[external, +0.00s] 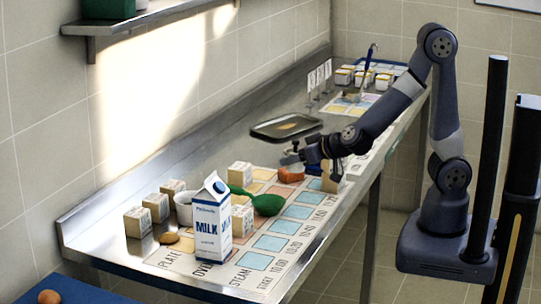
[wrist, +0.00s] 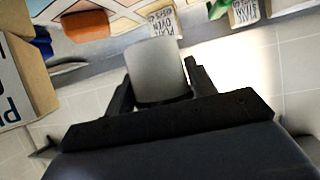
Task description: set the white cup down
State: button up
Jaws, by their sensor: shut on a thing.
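My gripper (external: 291,154) is above the counter, near the orange item (external: 290,175). In the wrist view my gripper (wrist: 158,74) has a finger on each side of a plain whitish cup (wrist: 156,62) and is shut on it. The cup's lower part is hidden by the gripper body. In the external view the held cup is too small and covered to make out clearly. I cannot tell whether its base touches anything.
A dark tray (external: 287,126) lies behind my gripper. A tan block (external: 332,178) stands close by.

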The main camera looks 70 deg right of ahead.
jog(key=shift+a+r, duration=0.15)
jog(key=shift+r, duration=0.5)
jog(key=a+r+n+y, duration=0.2)
jog(key=a+y, duration=0.1)
jog(key=a, duration=0.1)
jog(key=n+g+y, duration=0.2)
jog(key=n+y, duration=0.5)
jog(key=n, duration=0.1)
send_over(304, 225)
jog(key=shift+f, duration=0.9)
jog(key=shift+g, duration=0.3)
notch_tip(304, 225, down, 10)
jog(key=b, duration=0.3)
jog(key=shift+s+a+b, duration=0.1)
jog(key=shift+b, duration=0.25)
jog(key=shift+f, duration=0.1)
jog(key=shift+f+b, duration=0.15)
jog(key=shift+b, duration=0.15)
jog(key=o, duration=1)
jog(key=shift+o, duration=0.2)
jog(key=shift+r, duration=0.2)
